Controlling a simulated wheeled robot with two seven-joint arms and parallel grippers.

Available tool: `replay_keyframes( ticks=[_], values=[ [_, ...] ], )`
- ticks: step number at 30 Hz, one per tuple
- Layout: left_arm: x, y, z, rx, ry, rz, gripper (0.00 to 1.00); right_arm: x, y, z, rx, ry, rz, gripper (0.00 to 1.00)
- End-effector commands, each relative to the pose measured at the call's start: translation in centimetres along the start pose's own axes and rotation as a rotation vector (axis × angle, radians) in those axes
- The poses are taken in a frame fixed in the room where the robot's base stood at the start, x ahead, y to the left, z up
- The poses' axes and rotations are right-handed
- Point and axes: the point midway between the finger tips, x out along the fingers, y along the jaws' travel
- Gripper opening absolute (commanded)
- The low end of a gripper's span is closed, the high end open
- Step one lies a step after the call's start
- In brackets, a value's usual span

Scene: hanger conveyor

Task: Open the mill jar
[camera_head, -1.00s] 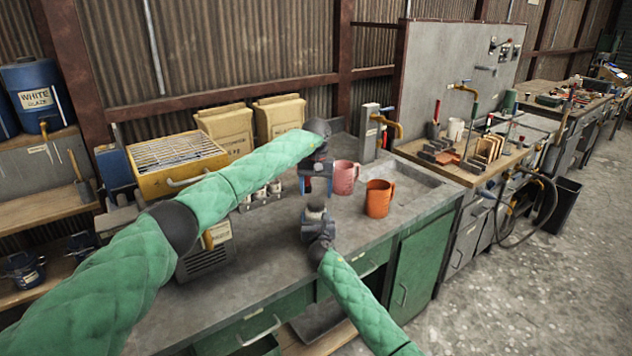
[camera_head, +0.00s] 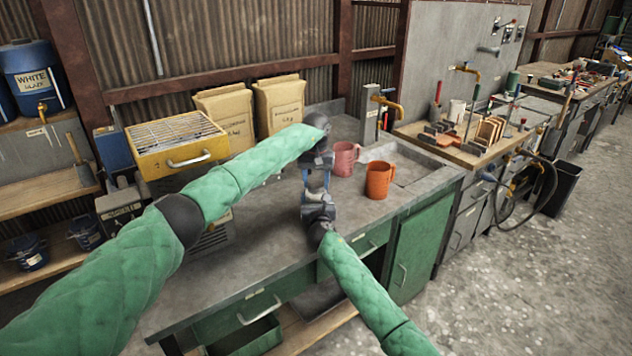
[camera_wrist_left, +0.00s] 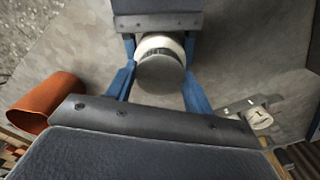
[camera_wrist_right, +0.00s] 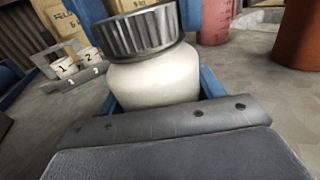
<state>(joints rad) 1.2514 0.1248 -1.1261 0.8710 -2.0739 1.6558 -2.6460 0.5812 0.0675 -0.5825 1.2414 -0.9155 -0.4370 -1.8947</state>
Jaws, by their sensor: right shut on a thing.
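The mill jar is a pale, cream-coloured jar (camera_wrist_right: 155,80) with a dark ribbed lid (camera_wrist_right: 142,32). My right gripper (camera_head: 318,200) is shut on the jar's body, upright above the grey worktop. My left gripper (camera_head: 318,178) comes down from above, its blue fingers on either side of the lid. In the left wrist view the round lid top (camera_wrist_left: 160,73) lies between those fingers, with gaps beside it, so the left gripper is open. The grippers and the left arm largely hide the jar in the head view.
An orange mug (camera_head: 379,180) and a pink mug (camera_head: 345,158) stand close on the right, near the sink (camera_head: 418,172). Small numbered pots (camera_wrist_right: 78,62) sit in a rack. A yellow grill-topped box (camera_head: 178,145) and paper sacks (camera_head: 225,115) are behind. The front worktop is clear.

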Motion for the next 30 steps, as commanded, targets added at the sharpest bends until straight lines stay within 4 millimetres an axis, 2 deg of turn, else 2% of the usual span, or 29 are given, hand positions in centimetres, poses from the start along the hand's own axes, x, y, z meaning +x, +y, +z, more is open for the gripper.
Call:
replay_keyframes(
  ticks=[4, 8, 30],
  values=[
    [-0.07, -0.07, -0.02, -0.054, 0.000, -0.001, 0.24, 0.03, -0.01, 0.15, 0.000, -0.002, 0.000, 0.03],
    [-0.12, -0.08, -0.03, -0.202, 0.001, -0.002, 0.24, 0.03, -0.02, 0.15, 0.000, -0.002, 0.000, 0.03],
    [-0.14, 0.07, -0.11, -1.246, 0.001, 0.000, 0.24, 0.02, 0.02, 0.13, 0.000, -0.001, 0.000, 0.03]
  ],
)
